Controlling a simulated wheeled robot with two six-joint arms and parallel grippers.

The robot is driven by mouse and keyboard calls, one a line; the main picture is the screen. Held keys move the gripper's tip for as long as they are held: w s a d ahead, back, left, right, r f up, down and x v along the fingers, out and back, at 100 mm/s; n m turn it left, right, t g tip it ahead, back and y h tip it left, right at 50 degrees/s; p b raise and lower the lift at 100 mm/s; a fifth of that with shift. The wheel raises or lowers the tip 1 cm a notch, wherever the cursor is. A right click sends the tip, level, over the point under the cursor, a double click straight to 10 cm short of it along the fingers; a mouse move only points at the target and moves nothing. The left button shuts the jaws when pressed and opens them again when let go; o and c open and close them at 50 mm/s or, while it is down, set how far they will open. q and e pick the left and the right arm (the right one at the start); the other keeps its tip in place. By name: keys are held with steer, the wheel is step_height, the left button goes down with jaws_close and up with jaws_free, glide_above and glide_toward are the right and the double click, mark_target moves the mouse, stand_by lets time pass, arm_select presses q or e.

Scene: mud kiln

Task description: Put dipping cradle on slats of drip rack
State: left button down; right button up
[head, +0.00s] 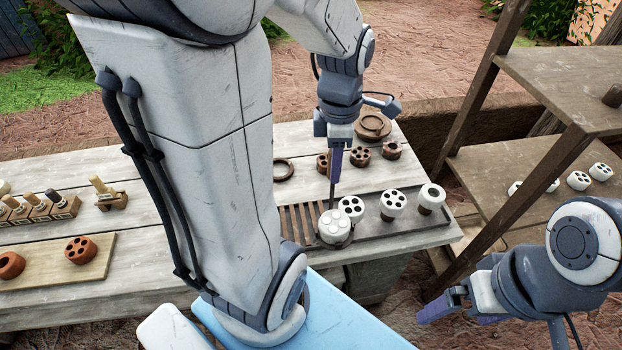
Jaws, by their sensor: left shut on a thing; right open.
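My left gripper (337,160) is shut on the upright thin handle of the dipping cradle (333,190) and points down over the table. A white glazed piece with round holes (334,227) sits at the cradle's lower end. That end is at the right part of the slats of the drip rack (297,221); I cannot tell whether it touches them. The cradle's base is mostly hidden by the white piece. My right gripper (450,306) is open and empty, off the table at the lower right.
White holed pieces (393,203) stand close to the cradle, on the rack's dark tray. A wooden shelf (530,180) with white pieces stands at right. A board (55,265) with brown pieces lies at left.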

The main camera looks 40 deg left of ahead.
arm_select(q)
steer(key=w+a+f+p, duration=0.2)
steer(key=a+f, duration=0.8)
steer(key=a, duration=0.1)
steer(key=shift+w+f+p, duration=0.25)
steer(key=shift+f+p, duration=0.05)
steer(key=shift+f, duration=0.2)
steer(key=c, duration=0.6)
jaws_free()
steer(key=shift+r, duration=0.1)
